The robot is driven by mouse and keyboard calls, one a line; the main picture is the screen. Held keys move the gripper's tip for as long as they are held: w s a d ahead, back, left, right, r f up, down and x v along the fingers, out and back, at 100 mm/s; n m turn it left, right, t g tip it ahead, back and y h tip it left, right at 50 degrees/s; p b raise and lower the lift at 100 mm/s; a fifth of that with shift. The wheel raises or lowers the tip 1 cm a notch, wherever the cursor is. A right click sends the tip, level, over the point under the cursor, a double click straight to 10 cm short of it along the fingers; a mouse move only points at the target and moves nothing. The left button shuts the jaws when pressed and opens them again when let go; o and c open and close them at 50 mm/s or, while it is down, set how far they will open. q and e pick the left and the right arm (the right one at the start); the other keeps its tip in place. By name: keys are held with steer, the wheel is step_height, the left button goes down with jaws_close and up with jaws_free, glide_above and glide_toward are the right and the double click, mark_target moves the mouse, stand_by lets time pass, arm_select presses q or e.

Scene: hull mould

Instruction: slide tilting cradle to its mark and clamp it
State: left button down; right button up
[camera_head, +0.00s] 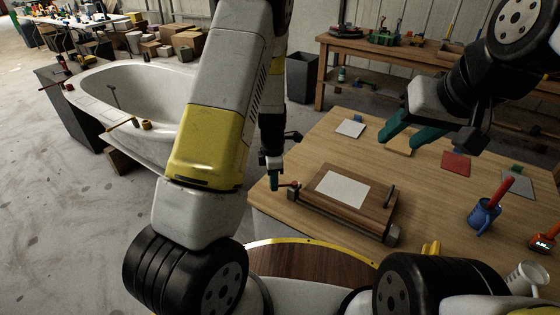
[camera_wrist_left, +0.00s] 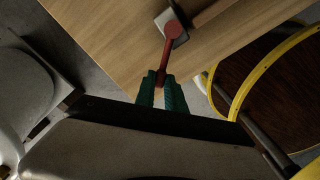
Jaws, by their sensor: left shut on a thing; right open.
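The tilting cradle (camera_head: 376,212) is a brown wooden board with a white sheet (camera_head: 342,188) on it, lying on the table beside a bar with grey end blocks. A red lever (camera_head: 289,184) sticks out at its left end. It also shows in the left wrist view (camera_wrist_left: 171,42), pivoting on a grey block. My left gripper (camera_head: 273,182) is shut on the lever's free end, its green fingers (camera_wrist_left: 162,84) on either side. My right gripper (camera_head: 411,139) is open and empty above the table's far side. I cannot make out the mark.
The wooden table (camera_head: 315,150) also holds a blue cup (camera_head: 482,213) with a red-handled tool, a red pad (camera_head: 456,163), a pale pad (camera_head: 350,128) and an orange device (camera_head: 543,238). A white tub (camera_head: 140,95) stands left. A yellow-rimmed round top (camera_wrist_left: 275,90) is close by.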

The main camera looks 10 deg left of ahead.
arm_select(q)
steer(key=shift+s+d+n, duration=0.35)
steer(key=shift+s+n, duration=0.25)
steer(key=shift+n, duration=0.5)
steer(key=shift+s+d+n, duration=0.35)
steer(key=shift+s+n, duration=0.2)
steer(key=shift+n, duration=0.55)
steer(key=c, duration=1.4)
jaws_free()
step_height(320, 180, up, 8)
steer(key=shift+f, duration=0.1)
